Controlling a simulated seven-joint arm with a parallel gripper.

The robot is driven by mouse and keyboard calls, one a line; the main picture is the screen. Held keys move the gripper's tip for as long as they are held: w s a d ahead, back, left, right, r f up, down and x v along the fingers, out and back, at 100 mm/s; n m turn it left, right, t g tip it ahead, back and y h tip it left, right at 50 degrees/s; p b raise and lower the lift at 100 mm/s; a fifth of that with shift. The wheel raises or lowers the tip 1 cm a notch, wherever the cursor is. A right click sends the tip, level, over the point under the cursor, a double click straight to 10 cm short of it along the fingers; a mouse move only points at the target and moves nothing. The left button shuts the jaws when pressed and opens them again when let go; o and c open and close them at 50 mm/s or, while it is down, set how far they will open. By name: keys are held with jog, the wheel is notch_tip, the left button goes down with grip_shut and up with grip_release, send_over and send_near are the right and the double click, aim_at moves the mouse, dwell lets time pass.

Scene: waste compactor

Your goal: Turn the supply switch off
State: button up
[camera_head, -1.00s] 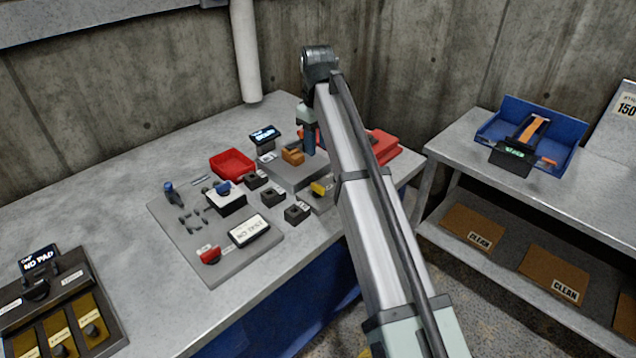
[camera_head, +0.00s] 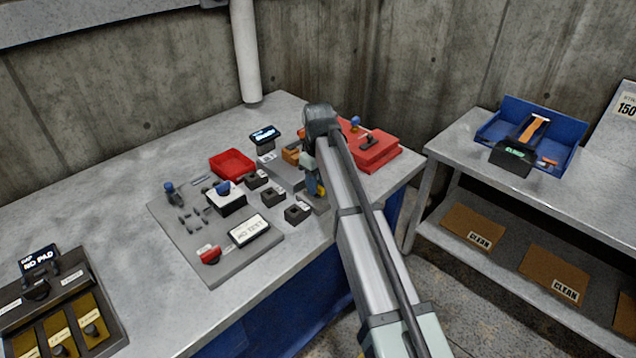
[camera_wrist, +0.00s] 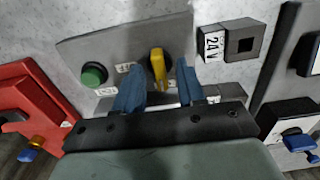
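A yellow switch handle (camera_wrist: 158,66) stands on a round black base on a grey panel in the wrist view; I take it for the supply switch. Its label is too small to read. My gripper (camera_wrist: 157,72) is open, with one blue finger on each side of the handle. A gap shows between each finger and the handle; depth and contact are unclear. In the head view my gripper (camera_head: 313,182) is over the right end of the bench's device group, and it and my arm hide most of the switch.
A green button (camera_wrist: 93,75) is left of the switch, and a 24V socket block (camera_wrist: 243,40) is right of it. A red box (camera_head: 375,152) with knobs stands close by on the bench. A red tray (camera_head: 232,163) and small black blocks (camera_head: 298,212) are to the left.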

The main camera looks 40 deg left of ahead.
jog(key=shift+f, duration=0.15)
grip_shut()
dwell(0.4)
